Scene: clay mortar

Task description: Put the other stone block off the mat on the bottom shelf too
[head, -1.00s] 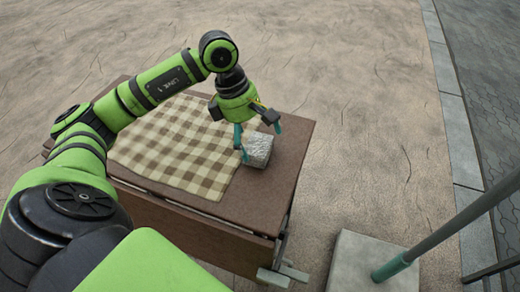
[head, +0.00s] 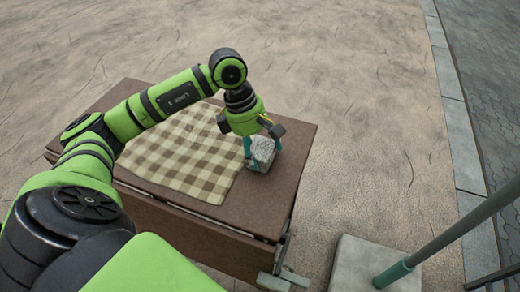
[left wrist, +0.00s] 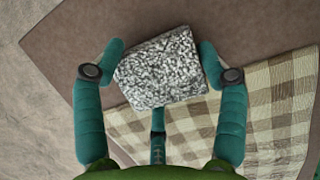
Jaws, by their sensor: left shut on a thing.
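My left gripper (head: 263,156) is shut on a rough grey stone block (head: 263,149) at the right part of a brown table (head: 225,233). In the left wrist view the speckled block (left wrist: 160,70) sits between the teal fingers (left wrist: 160,68), with a third finger below it. The block is just off the right edge of the checked mat (head: 184,150). I cannot tell whether it still touches the tabletop. The bottom shelf is not seen, and my right gripper is not in view.
A pale square slab (head: 362,262) stands on the ground at the lower right, with a grey pole (head: 455,235) rising from it close to the table's right end. Open paved ground (head: 370,110) lies behind and right of the table.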

